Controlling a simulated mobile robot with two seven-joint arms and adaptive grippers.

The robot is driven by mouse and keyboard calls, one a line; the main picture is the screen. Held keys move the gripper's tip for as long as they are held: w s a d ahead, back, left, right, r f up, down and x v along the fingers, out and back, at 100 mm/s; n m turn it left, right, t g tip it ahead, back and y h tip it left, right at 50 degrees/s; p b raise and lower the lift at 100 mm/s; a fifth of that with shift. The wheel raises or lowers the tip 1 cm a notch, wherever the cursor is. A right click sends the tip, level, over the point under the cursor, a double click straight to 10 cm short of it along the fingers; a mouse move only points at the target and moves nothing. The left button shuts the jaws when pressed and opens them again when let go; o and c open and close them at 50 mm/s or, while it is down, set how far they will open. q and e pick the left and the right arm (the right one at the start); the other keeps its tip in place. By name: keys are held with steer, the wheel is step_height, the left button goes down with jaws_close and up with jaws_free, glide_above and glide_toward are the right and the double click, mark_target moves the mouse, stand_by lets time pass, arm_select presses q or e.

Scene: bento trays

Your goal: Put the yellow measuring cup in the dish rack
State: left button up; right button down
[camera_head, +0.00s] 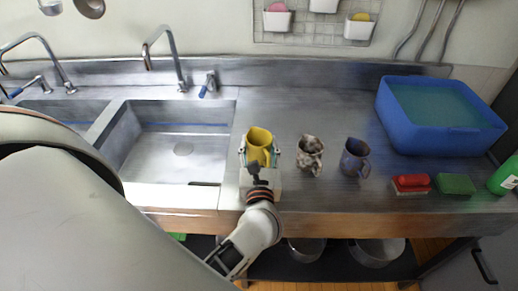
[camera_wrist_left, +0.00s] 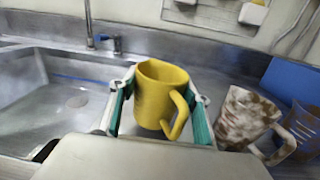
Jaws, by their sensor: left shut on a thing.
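The yellow measuring cup (camera_head: 259,139) is an upright yellow mug with a handle. It is at the counter's front, just right of the sink, in the head view. My left gripper (camera_head: 260,157) is shut on it, with one finger on each side. In the left wrist view the yellow cup (camera_wrist_left: 157,92) sits between the green-padded fingers, its handle toward the lower right. I cannot tell whether its base touches the counter. The blue tub (camera_head: 440,139) at the right may be the dish rack; no wire rack shows. My right gripper is not in view.
A brown-and-white mottled mug (camera_head: 310,155) and a dark blue mug (camera_head: 353,157) stand right of the cup. A red brush (camera_head: 411,183), a green sponge (camera_head: 455,184) and a green bottle (camera_head: 505,177) lie or stand before the tub. The sink (camera_head: 175,150) is left. The counter behind the mugs is clear.

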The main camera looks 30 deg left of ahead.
arm_select(q)
steer(key=shift+f, duration=0.65)
steer(key=shift+f, duration=0.3)
steer(key=o, duration=1.4)
steer(key=shift+r, duration=0.1)
steer(key=shift+d, duration=0.1)
